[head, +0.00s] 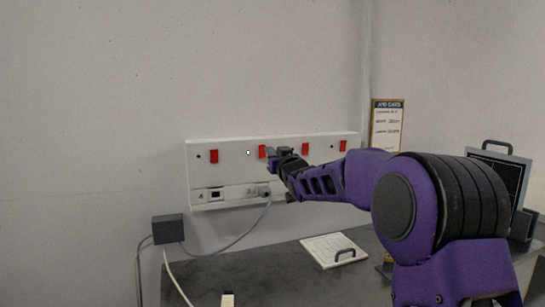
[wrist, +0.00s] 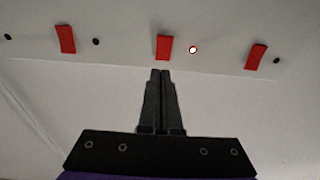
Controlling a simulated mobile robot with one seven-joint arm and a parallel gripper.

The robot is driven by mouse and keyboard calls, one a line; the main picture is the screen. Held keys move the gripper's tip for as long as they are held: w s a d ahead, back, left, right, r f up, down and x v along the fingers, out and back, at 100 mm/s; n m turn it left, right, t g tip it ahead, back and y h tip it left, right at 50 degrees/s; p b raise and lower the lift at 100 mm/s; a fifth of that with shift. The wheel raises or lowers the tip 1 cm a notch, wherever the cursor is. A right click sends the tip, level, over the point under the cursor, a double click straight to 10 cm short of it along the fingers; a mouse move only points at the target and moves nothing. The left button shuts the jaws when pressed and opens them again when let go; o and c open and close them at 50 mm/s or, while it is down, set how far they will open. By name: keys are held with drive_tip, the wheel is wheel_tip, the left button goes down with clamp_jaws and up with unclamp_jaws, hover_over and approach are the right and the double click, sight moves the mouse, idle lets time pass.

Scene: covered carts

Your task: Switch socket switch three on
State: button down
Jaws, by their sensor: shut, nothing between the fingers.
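A white socket panel (head: 228,175) on the wall carries a row of several red switches. Counting from the left in the head view, the third switch (head: 305,149) is right of my gripper (head: 271,154). The wrist view looks mirrored in order, and there this switch appears at the left (wrist: 65,39) with a dark indicator beside it. The second switch (head: 262,152) is just beside my fingertips, and its indicator (head: 248,153) glows white. In the wrist view my shut, empty gripper (wrist: 161,72) points at this second switch (wrist: 163,47); contact is not clear.
The first switch (head: 214,156) and the rightmost switch (head: 343,146) have dark indicators. A grey plug (head: 263,190) with a cable sits low on the panel. A grey box (head: 168,228) is at lower left. A white plate with a handle (head: 333,250) lies on the dark surface.

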drive_tip(key=s+d+r, duration=0.1)
drive_tip(key=s+d, duration=0.2)
drive_tip(key=s, duration=0.6)
drive_tip(key=shift+d+r, duration=0.3)
drive_tip(key=shift+d, duration=0.1)
